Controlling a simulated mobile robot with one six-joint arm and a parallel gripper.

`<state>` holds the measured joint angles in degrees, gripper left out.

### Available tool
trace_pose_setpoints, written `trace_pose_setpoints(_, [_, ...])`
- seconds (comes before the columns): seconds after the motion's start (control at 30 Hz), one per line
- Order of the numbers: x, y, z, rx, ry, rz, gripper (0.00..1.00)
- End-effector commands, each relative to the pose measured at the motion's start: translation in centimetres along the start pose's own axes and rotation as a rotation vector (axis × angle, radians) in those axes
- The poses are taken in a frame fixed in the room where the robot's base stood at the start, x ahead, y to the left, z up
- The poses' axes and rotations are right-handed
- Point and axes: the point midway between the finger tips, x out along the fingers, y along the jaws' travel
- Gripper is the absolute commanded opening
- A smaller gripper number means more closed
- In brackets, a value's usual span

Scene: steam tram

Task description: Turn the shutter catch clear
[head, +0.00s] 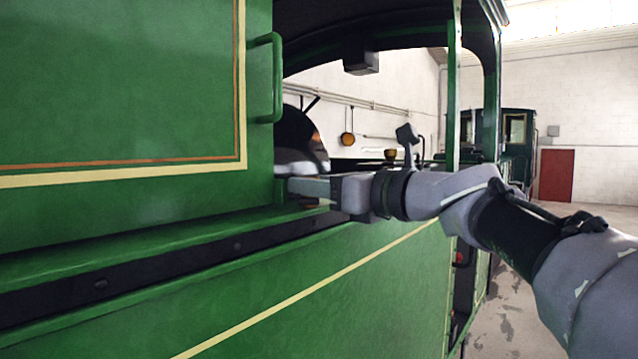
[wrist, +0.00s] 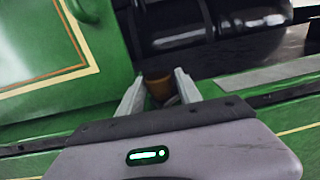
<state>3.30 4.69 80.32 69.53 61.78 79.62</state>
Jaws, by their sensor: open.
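The shutter is probably the green panel (head: 120,80) with yellow and orange lining and a green grab handle (head: 270,78) on its right edge. It also shows at the left of the wrist view (wrist: 50,50). My gripper (head: 298,187) reaches to the sill by the panel's lower right corner. In the wrist view its two fingers (wrist: 158,88) are apart, with a small brownish round thing (wrist: 158,84) showing between or beyond them. I cannot tell whether this is the catch, or whether they touch it. No catch shows clearly in the head view.
A green ledge (head: 150,245) with a dark strip runs below the panel. A dark rounded body (head: 298,140) lies inside the opening, just behind my gripper. A green post (head: 453,90) stands farther right.

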Motion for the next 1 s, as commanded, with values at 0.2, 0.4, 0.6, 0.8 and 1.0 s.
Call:
trace_pose_setpoints(0.2, [0.08, 0.10, 0.01, 0.001, -0.001, 0.003, 0.14])
trace_pose_setpoints(0.4, [0.09, 0.13, 0.03, 0.001, -0.001, 0.001, 0.00])
trace_pose_setpoints(0.6, [0.16, 0.20, 0.03, -0.001, 0.000, -0.042, 0.00])
trace_pose_setpoints(0.8, [0.21, 0.33, 0.12, 0.000, -0.001, -0.163, 0.00])
trace_pose_setpoints(1.0, [0.22, 0.31, 0.34, 0.003, -0.004, -0.309, 0.00])
